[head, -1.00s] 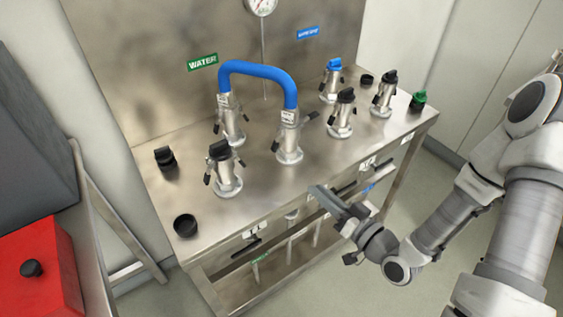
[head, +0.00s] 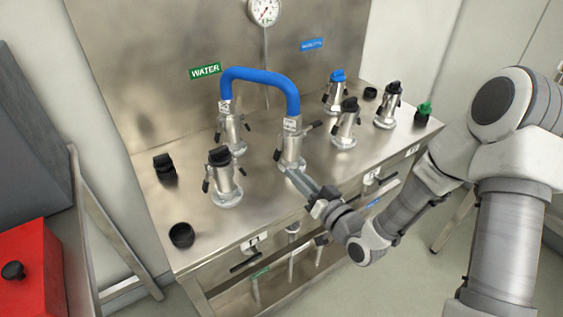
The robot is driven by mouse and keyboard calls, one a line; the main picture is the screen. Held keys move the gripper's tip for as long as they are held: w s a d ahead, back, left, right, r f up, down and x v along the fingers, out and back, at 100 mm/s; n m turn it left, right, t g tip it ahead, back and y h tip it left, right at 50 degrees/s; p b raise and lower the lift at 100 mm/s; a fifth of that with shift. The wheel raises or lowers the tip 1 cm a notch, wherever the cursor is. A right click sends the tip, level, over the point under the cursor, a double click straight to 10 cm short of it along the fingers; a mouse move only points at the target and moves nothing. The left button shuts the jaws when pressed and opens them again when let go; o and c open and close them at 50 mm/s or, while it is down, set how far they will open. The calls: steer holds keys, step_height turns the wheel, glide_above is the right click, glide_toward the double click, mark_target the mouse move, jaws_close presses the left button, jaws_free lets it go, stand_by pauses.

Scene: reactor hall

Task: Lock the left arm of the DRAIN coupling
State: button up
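A blue hose (head: 262,75) arches between two metal couplings. Its right end sits in the front coupling (head: 291,147), which has a small white tag too small to read; I cannot confirm that it says DRAIN. This coupling's right arm (head: 314,126) sticks outward. Its left arm (head: 276,155) appears dark and lies low, close to the body. My gripper (head: 292,175) is at the foot of this coupling, in front of it, with its fingers pointing up and left. I cannot tell whether it touches the coupling. The fingers look close together, and no object shows between them.
The hose's other coupling (head: 230,132) stands behind left. A black-capped coupling (head: 224,182) stands to the left, others to the right. Loose black caps (head: 181,235) lie on the steel bench (head: 205,245). A red box (head: 35,275) is at lower left.

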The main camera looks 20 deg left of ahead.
mark_target(278, 157)
steer(key=x, duration=0.7)
steer(key=shift+w, duration=0.1)
